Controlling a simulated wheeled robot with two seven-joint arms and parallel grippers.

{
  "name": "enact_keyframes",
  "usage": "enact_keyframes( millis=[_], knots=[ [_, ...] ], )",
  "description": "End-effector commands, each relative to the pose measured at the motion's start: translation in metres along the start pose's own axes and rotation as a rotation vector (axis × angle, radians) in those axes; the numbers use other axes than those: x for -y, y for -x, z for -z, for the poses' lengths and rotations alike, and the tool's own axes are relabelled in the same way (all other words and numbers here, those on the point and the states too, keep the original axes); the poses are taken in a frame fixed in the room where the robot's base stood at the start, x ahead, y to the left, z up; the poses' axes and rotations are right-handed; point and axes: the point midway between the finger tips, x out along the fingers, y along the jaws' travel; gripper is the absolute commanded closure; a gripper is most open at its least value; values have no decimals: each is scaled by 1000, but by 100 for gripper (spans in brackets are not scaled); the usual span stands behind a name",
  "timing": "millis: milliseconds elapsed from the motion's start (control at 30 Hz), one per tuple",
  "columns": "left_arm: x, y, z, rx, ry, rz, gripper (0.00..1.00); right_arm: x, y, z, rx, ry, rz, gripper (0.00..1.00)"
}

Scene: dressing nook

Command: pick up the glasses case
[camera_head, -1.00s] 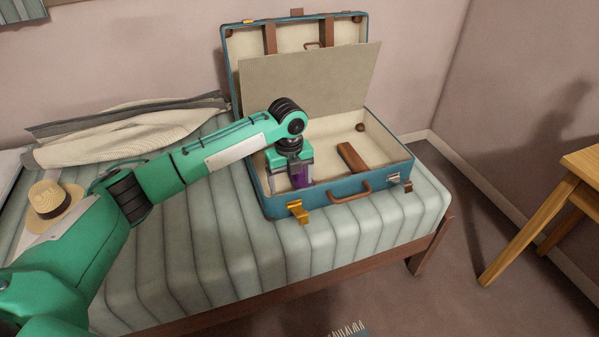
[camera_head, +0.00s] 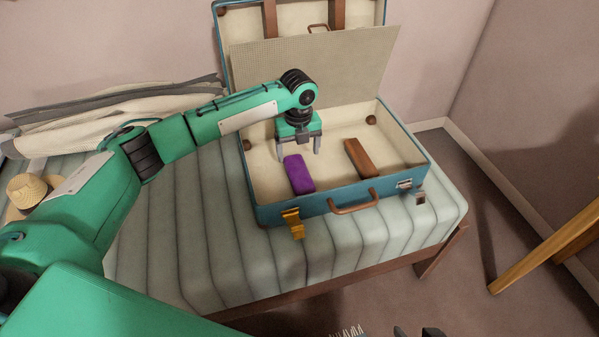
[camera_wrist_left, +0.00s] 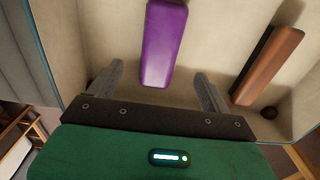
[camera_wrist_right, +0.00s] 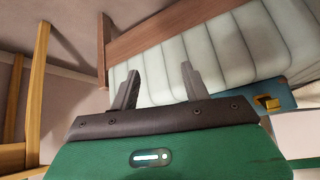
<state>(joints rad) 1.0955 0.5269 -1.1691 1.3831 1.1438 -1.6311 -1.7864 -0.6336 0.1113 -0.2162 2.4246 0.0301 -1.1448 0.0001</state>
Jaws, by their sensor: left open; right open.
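Two long boxes lie in the open suitcase (camera_head: 322,206): a purple one (camera_head: 298,174) and a brown one (camera_head: 359,157) to its right. Their shapes are alike, and I cannot tell for certain which is the glasses case. My left gripper (camera_head: 298,151) is open and points down inside the suitcase, behind and above the far end of the purple box. In the left wrist view the purple box (camera_wrist_left: 163,42) shows beyond and between the open fingers, with the brown box (camera_wrist_left: 268,65) to the right. My right gripper (camera_wrist_right: 160,72) is open and empty, outside the suitcase.
The suitcase lies on a striped bed (camera_head: 200,235), its lid raised at the back with a beige panel (camera_head: 320,80). Its front wall has a handle (camera_head: 355,206) and latches. A straw hat (camera_head: 28,190) and folded cloth (camera_head: 120,120) lie left. A wooden table leg (camera_head: 545,247) stands right.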

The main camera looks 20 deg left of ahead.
Motion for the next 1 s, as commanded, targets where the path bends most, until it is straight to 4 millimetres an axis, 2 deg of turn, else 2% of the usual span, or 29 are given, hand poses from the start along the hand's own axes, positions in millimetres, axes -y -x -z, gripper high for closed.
enact_keyframes(
  millis=[33, 100, 367, 633, 767, 967, 1000],
  knots=[
    [0, -12, 1, -1, -1, -2, 18, 2, -4, 0, -18, 2, 6, 53],
    [0, -22, 0, 0, -1, -2, 18, 5, -6, 2, -42, 3, 14, 53],
    [0, -41, 1, 0, -1, -1, 18, 12, -10, 7, -91, 6, 30, 53],
    [-1, -79, 3, 0, 0, -2, 18, 26, -20, 15, -202, 8, 67, 53],
    [0, -86, 3, 1, 0, 1, 18, 29, -21, 18, -228, 8, 75, 53],
    [0, -86, 3, 1, 0, 1, 18, 29, -20, 18, -231, 8, 75, 53],
    [0, -86, 3, 1, 0, 1, 22, 29, -20, 18, -231, 8, 75, 53]
  ],
)
